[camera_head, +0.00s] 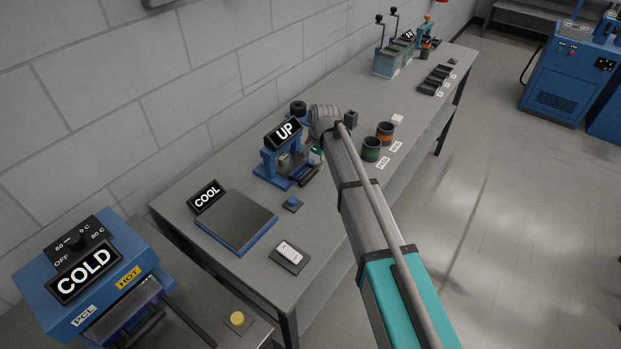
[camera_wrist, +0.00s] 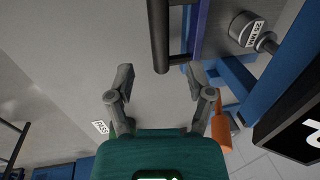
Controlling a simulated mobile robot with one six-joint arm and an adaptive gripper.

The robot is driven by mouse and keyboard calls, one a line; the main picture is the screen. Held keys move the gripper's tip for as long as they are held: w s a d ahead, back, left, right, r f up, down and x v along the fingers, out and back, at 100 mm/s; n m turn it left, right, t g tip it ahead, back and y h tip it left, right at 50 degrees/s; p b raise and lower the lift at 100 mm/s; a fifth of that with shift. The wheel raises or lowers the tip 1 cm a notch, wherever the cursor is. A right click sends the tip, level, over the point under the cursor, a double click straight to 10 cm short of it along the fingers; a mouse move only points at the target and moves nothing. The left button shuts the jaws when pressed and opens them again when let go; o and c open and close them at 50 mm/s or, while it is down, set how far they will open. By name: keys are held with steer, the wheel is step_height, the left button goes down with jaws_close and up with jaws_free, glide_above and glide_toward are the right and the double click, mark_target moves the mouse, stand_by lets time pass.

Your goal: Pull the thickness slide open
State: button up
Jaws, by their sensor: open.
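The blue press marked UP (camera_head: 284,165) stands on the bench, with a dark handled part (camera_head: 303,178) at its front right. No part is legibly marked as the thickness slide. In the wrist view a dark bar handle (camera_wrist: 159,38) joins a blue frame at the top middle. My gripper (camera_wrist: 157,78) is open, its fingers apart below the bar's end, with nothing between them. The bar's end appears roughly centred between the fingers, but I cannot tell the depth gap. In the head view my arm mostly hides the gripper beside the press.
A labelled grey cylinder (camera_wrist: 247,30) and an orange part (camera_wrist: 222,128) lie right of the fingers. The COOL plate (camera_head: 236,220), a blue button (camera_head: 292,204) and two drums (camera_head: 371,149) are on the bench. The COLD machine (camera_head: 85,275) stands at lower left.

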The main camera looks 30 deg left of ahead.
mark_target(311, 174)
steer(key=shift+w+a+f+b, duration=0.1)
steer(key=shift+a+f+b, duration=0.1)
steer(key=shift+f+b, duration=0.8)
steer(key=shift+s+a+f+b, duration=0.1)
steer(key=shift+a+f+b, duration=0.15)
steer(key=shift+f+b, duration=0.8)
steer(key=shift+w+a+f+b, duration=0.1)
steer(key=shift+a+f+b, duration=0.1)
steer(key=shift+f+b, duration=0.8)
steer(key=shift+f, duration=0.15)
steer(key=shift+c, duration=0.3)
jaws_close()
